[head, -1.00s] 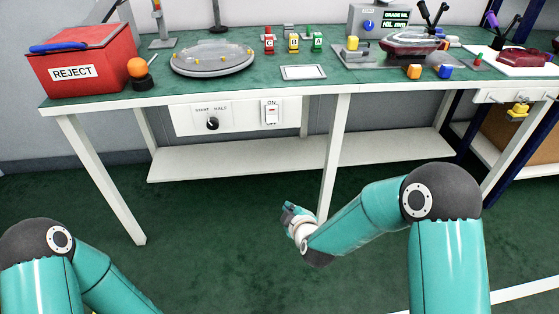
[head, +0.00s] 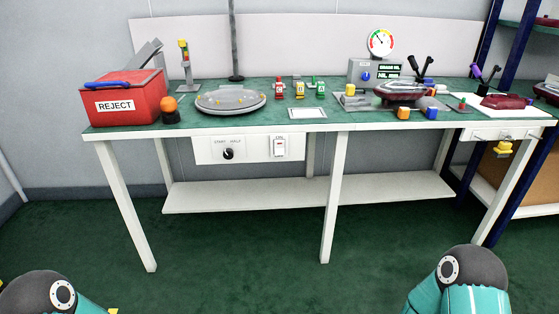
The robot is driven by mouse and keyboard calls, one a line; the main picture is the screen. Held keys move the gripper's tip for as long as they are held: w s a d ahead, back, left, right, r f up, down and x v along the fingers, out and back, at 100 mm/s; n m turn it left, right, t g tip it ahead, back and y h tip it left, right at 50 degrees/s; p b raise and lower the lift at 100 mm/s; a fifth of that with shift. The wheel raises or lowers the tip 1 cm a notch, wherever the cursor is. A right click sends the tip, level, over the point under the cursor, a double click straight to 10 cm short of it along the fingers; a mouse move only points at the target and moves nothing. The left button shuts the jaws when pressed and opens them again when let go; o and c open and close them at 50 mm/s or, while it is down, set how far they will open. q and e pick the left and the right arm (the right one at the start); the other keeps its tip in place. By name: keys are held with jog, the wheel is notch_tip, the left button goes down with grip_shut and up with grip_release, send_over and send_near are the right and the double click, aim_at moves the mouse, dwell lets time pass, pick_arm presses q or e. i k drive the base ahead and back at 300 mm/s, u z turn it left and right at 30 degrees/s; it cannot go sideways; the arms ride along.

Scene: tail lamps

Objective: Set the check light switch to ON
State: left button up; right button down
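The check light switch (head: 279,147) is a white rocker on a white panel under the front edge of the workbench. Small lettering sits above it, too small to read now; I cannot tell its position for sure. To its left on the neighbouring panel is a black rotary knob (head: 228,154) marked START and HALT. My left arm shows only as a teal and dark joint at the bottom left, and my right arm likewise at the bottom right. Both grippers are out of view, and nothing of mine is near the switch.
The green-topped workbench (head: 225,123) carries a red REJECT bin (head: 126,99), a round grey turntable (head: 231,102), small coloured bottles and a lamp assembly. A white lower shelf (head: 290,193) spans its legs. The green floor in front is clear.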

aim_at(278, 144)
jog(key=z, duration=0.45)
jog(key=i, duration=1.1)
jog(key=u, duration=0.45)
